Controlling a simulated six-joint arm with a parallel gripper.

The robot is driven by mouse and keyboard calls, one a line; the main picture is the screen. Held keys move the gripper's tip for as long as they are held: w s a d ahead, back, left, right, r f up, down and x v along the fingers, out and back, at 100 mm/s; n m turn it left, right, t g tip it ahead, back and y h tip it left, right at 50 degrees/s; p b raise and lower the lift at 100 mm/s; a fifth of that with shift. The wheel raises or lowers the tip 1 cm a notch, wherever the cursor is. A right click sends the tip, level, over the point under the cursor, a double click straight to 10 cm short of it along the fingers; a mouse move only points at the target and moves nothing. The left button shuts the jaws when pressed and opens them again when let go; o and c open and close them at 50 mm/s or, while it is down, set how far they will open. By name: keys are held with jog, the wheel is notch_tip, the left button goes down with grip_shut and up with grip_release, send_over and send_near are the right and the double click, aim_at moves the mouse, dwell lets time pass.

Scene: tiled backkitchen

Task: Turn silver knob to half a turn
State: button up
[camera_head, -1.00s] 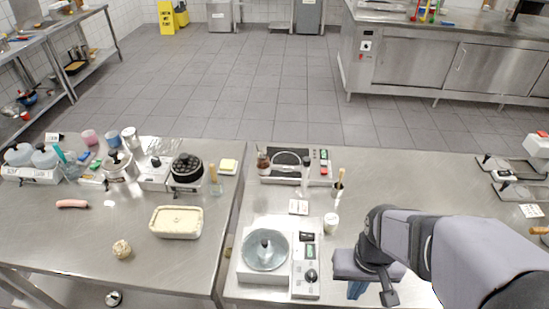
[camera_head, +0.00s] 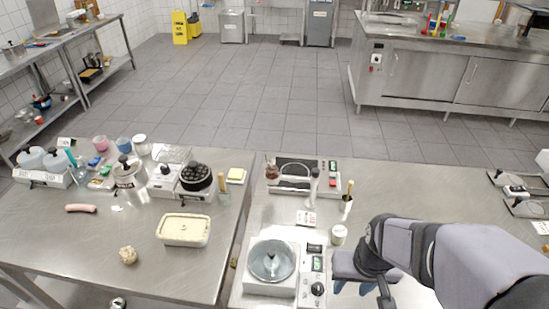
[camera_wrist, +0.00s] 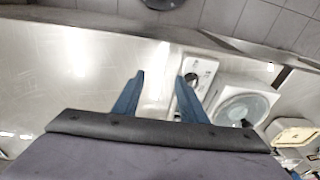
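A round knob (camera_head: 317,289) sits on the light control panel of a countertop device with a glass-lidded round dish. It looks dark in the head view, so I cannot tell if it is silver. It also shows small in the wrist view (camera_wrist: 193,78). My gripper (camera_head: 352,287) is just right of the panel in the head view. In the wrist view the blue fingers of my gripper (camera_wrist: 158,76) are spread apart with nothing between them. The right finger overlaps part of the panel. The gripper is not visibly touching the knob.
The glass-lidded dish (camera_head: 271,261) is left of the panel. A white cup (camera_head: 339,234) stands behind my gripper. Another device (camera_head: 302,176) is at the table's back, and a butter-coloured tub (camera_head: 184,229) is on the left table. The steel surface to the right is mostly clear.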

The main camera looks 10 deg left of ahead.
aim_at(271, 165)
jog(key=shift+w+a+r+m+t+h+b, duration=0.55)
jog(key=shift+w+a+r+t+b, duration=0.75)
jog(key=shift+w+a+t, duration=2.25)
jog(key=shift+w+a+r+m+t+h+b, duration=0.25)
jog(key=shift+w+a+r+t+h+b, duration=1.05)
jog(key=shift+w+a, duration=3.8)
jog(key=shift+w+a+r+m+t+h+b, duration=0.1)
jog(key=shift+w+a+r+m+t+b, duration=1)
jog(key=shift+w+a+t, duration=3.35)
jog(key=w+d+g, duration=0.1)
jog(key=w+d+n+g, duration=0.1)
jog(key=w+d, duration=0.1)
jog(key=shift+w+d+f, duration=0.2)
jog(key=shift+w+d, duration=0.05)
jog(key=shift+w, duration=0.05)
jog(key=shift+w+d+f+p, duration=0.1)
jog(key=shift+w+d+p, duration=0.15)
jog(key=shift+w, duration=0.8)
jog(key=shift+w+d+r+p, duration=0.15)
jog(key=shift+w+p, duration=0.1)
jog(key=shift+w, duration=0.8)
jog(key=shift+w+d+f+p, duration=0.15)
jog(key=shift+w+d+p, duration=0.1)
jog(key=shift+w, duration=0.8)
jog(key=shift+c, duration=0.4)
grip_shut()
